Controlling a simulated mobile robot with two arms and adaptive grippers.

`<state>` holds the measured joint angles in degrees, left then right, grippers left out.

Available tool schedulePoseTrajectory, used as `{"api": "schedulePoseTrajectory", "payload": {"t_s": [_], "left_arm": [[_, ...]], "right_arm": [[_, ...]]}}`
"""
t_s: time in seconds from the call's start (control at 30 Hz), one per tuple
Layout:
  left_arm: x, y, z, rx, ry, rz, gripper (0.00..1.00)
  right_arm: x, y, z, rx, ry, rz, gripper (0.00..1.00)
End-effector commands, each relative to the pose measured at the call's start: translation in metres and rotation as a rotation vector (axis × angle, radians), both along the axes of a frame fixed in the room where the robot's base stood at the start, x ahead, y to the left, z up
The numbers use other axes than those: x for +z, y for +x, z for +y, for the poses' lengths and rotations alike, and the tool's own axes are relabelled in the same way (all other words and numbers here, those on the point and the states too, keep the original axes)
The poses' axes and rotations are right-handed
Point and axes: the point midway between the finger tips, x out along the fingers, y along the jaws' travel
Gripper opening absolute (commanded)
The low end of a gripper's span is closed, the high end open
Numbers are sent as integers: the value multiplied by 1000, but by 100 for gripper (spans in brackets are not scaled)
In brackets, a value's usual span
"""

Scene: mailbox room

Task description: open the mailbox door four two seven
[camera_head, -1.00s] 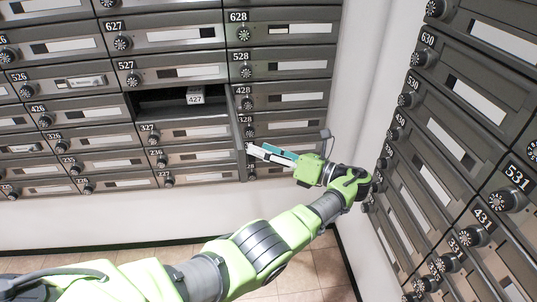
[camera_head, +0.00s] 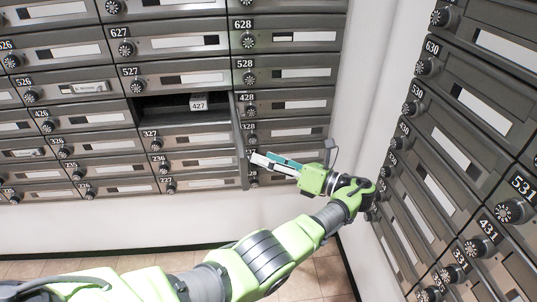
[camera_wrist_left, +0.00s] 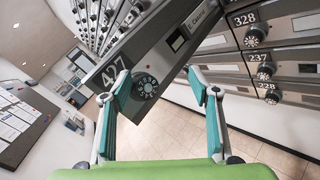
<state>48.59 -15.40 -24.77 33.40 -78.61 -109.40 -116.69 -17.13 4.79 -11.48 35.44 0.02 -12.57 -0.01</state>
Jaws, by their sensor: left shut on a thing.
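The door of mailbox 427 stands swung out, seen nearly edge-on as a thin grey strip (camera_head: 239,130) in the head view. In the left wrist view, the grey door (camera_wrist_left: 160,52) carries the number 427 and a round dial (camera_wrist_left: 146,86). My left gripper (camera_head: 253,157) is at the outer part of the door. My right gripper is not in view.
Shut mailboxes with dials surround the opening, including 428 (camera_head: 290,106) and 327 (camera_head: 200,140). A second mailbox bank (camera_head: 460,150) stands close on the right, past a white wall corner (camera_head: 370,80). Tiled floor (camera_head: 310,275) lies below.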

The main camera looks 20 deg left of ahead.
Motion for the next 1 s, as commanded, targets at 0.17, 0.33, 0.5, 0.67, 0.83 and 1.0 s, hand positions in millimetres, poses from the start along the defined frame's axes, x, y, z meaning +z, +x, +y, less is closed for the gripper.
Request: {"api": "schedulePoseTrajectory", "payload": {"t_s": [0.17, 0.33, 0.5, 0.67, 0.83, 1.0], "left_arm": [[11, 0, 1, -1, -3, 0, 50], [42, -1, 0, -2, -2, -6, 50], [75, -2, -1, -1, 1, -6, 50], [95, -2, -1, 1, 2, -4, 50], [101, -3, -1, 1, 2, -3, 50], [101, -3, -2, 1, 2, -3, 50]], "right_arm": [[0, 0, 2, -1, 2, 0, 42], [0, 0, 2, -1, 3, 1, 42], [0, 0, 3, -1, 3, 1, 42], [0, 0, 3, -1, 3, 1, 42], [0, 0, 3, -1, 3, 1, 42], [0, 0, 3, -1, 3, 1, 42]]}}
